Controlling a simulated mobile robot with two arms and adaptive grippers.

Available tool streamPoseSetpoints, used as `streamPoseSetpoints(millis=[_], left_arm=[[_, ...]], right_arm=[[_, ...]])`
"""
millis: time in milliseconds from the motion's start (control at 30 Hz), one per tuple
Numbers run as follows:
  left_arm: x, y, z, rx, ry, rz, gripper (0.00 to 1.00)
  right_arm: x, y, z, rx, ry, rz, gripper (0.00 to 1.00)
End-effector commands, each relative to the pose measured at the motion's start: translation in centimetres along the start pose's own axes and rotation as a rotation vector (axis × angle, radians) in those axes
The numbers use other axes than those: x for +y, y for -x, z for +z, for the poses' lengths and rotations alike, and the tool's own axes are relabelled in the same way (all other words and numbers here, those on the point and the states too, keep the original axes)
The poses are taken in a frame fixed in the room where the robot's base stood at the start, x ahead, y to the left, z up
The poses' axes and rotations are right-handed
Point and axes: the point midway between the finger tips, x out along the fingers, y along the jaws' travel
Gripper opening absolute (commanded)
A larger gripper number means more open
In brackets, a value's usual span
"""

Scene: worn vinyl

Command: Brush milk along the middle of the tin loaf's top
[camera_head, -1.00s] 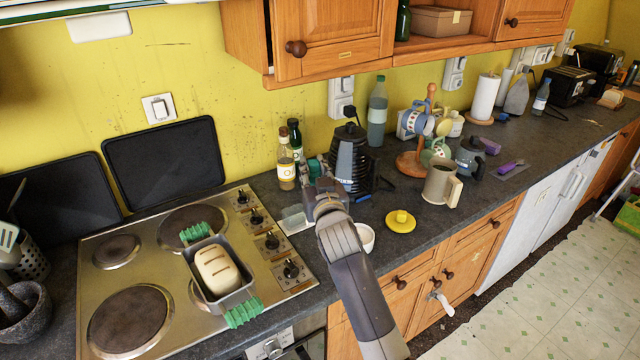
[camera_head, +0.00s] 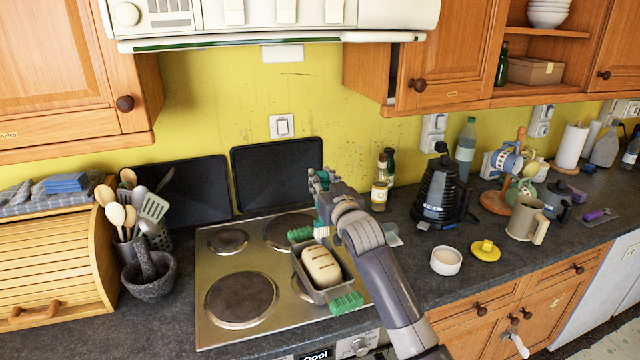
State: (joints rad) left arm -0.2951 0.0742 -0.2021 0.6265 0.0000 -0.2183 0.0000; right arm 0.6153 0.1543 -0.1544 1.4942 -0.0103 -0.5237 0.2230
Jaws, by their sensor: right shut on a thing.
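The tin loaf (camera_head: 322,268) is pale with several dark slashes on top. It sits in a grey tin (camera_head: 337,291) on the hob, with green grips (camera_head: 346,302) at its ends. My right gripper (camera_head: 322,192) is above the far end of the tin. It is shut on a teal brush (camera_head: 320,226), mostly hidden by the gripper, its pale end pointing down towards the loaf. I cannot tell whether the brush touches the loaf. A small white bowl (camera_head: 446,261) stands on the worktop to the right; its contents look white. My left gripper is not in view.
The steel hob (camera_head: 213,325) has knobs partly hidden behind my right arm. A mortar (camera_head: 150,281) and utensils stand left. A cooker hood (camera_head: 270,20) hangs above.

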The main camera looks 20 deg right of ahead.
Motion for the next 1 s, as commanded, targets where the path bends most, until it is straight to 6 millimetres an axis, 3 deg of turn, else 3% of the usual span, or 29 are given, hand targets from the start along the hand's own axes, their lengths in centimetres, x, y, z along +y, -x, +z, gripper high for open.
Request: streamPoseSetpoints(millis=[267,700,1000], left_arm=[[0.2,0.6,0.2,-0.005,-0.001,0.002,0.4],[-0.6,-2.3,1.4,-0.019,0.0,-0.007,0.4],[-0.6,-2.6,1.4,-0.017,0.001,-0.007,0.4]], right_arm=[[-0.1,0.0,-0.1,0.0,-0.001,-0.001,0.0],[-0.1,0.0,4.4,0.0,-0.001,0.0,0.0],[-0.1,0.0,5.2,0.002,0.0,0.0,0.0]])
